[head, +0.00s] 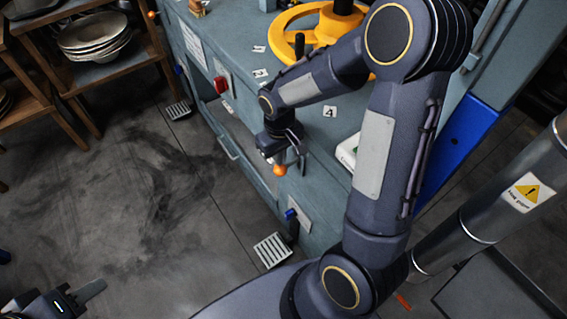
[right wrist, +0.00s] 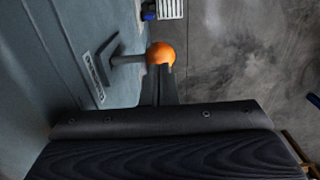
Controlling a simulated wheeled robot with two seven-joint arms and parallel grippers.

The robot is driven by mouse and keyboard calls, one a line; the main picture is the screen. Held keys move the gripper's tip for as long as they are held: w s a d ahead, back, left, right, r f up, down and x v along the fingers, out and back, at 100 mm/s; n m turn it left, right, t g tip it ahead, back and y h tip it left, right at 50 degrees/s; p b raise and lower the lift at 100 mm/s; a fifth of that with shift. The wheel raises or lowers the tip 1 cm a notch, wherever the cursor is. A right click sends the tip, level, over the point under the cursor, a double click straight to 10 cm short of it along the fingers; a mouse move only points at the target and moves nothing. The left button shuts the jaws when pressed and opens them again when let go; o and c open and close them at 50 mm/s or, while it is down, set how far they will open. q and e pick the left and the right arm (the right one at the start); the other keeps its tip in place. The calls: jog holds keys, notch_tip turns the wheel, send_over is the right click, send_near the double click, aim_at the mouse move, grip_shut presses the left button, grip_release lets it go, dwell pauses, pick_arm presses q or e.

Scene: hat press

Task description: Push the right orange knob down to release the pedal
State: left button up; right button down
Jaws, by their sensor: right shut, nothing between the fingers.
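The right orange knob (head: 280,170) is on the blue-grey press front, just below my right gripper (head: 291,160) in the head view. In the right wrist view the knob (right wrist: 161,53) caps a grey lever (right wrist: 128,60) that sticks out from a slotted plate (right wrist: 95,76). My right gripper (right wrist: 158,84) is shut and empty, its tips at the knob's edge. They look to be touching it or very close. The right pedal (head: 273,250) is low by the floor and also shows in the right wrist view (right wrist: 170,9). My left gripper (head: 88,292) is at the bottom left, away from the press.
The left pedal (head: 178,110) and a red switch (head: 221,85) are further along the press. A yellow handwheel (head: 300,32) is on top. The floor (head: 110,200) left of the press is clear.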

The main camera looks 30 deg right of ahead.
jog(key=shift+f, duration=0.1)
jog(key=shift+f+b, duration=2)
jog(key=shift+f, duration=0.35)
jog(key=shift+r, duration=0.2)
notch_tip(320, 180, up, 8)
jog(key=p, duration=0.7)
